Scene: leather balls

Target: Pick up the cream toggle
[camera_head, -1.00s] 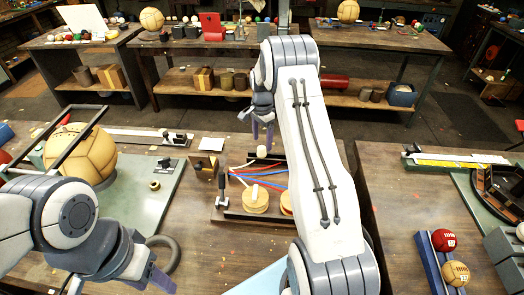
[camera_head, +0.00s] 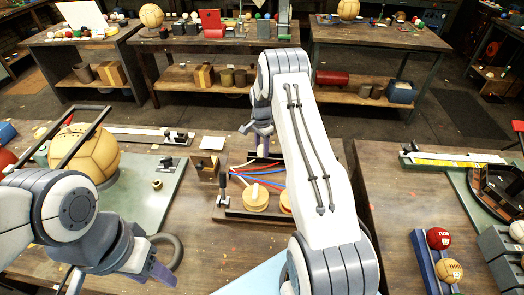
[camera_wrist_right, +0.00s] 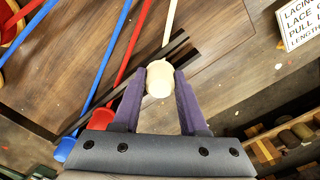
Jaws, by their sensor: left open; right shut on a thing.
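The cream toggle (camera_wrist_right: 159,80) is a small pale rounded piece on a cream lace in the right wrist view. It sits between the purple fingertips of my right gripper (camera_wrist_right: 160,72), which is shut on it. In the head view my right gripper (camera_head: 262,141) is over the table's far edge, behind the lace board (camera_head: 228,212); I cannot make out the toggle there. My left gripper (camera_head: 154,273) is low at the left, partly hidden by its own arm, and is open and apart from the toggle.
Red and blue laces (camera_wrist_right: 101,75) and dark rods (camera_wrist_right: 130,85) lie near the right gripper. A large tan ball (camera_head: 95,155) stands in a frame at left. A dark ring (camera_head: 172,250) lies near my left gripper. A ball rack (camera_head: 424,262) stands at right.

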